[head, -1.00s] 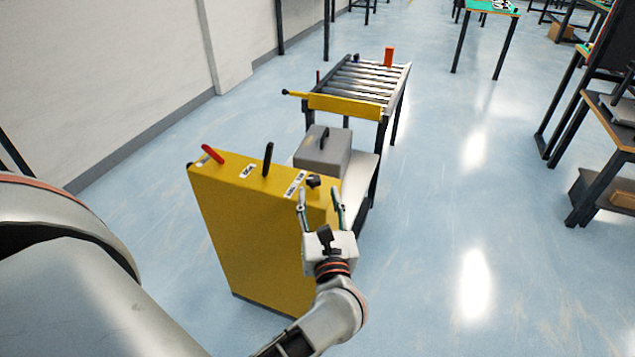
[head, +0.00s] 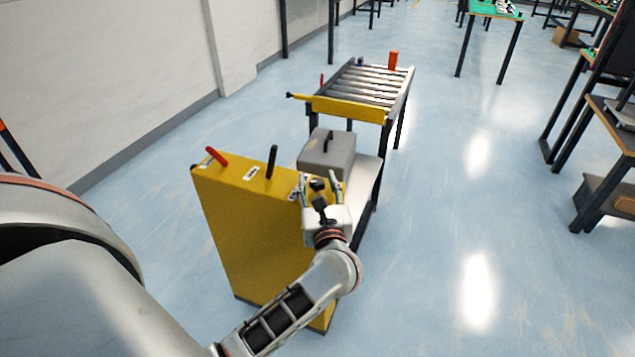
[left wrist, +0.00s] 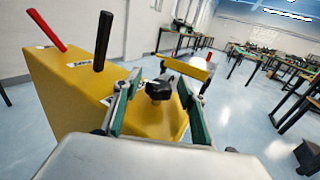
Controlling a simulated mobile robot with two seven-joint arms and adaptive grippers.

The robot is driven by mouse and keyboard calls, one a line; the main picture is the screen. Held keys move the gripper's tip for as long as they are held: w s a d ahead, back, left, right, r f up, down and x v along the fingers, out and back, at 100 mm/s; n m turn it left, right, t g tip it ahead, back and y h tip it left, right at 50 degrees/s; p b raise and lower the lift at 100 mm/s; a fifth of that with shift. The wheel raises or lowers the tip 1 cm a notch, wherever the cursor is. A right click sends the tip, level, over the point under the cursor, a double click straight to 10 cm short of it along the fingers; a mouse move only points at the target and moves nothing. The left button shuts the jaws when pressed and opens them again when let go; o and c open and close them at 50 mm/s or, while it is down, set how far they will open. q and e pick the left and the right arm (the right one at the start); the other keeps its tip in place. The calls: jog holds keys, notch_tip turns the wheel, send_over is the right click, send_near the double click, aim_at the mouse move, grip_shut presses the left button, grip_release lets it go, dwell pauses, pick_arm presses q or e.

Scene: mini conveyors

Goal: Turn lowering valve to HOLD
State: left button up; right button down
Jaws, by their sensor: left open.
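The yellow console (head: 250,225) stands on the floor with a red lever (head: 216,156), a black lever (head: 272,162) and a black valve knob (head: 318,184) on its top. In the left wrist view the knob (left wrist: 159,89) lies between the two fingers of my open left gripper (left wrist: 158,98). In the head view the left gripper (head: 320,188) is at the console's right end, its fingers on either side of the knob. I cannot tell whether they touch it. The label beside the knob is partly hidden and unreadable. My right gripper is not in view.
A grey box with a handle (head: 326,153) sits on a low platform just behind the console. A roller conveyor (head: 368,83) with a yellow end bar (head: 347,109) stands beyond it. Open floor (head: 470,220) lies to the right, and workbenches stand farther right.

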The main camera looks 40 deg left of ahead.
pick_arm(q)
jog(key=c, duration=1.1)
jog(key=shift+c, duration=0.2)
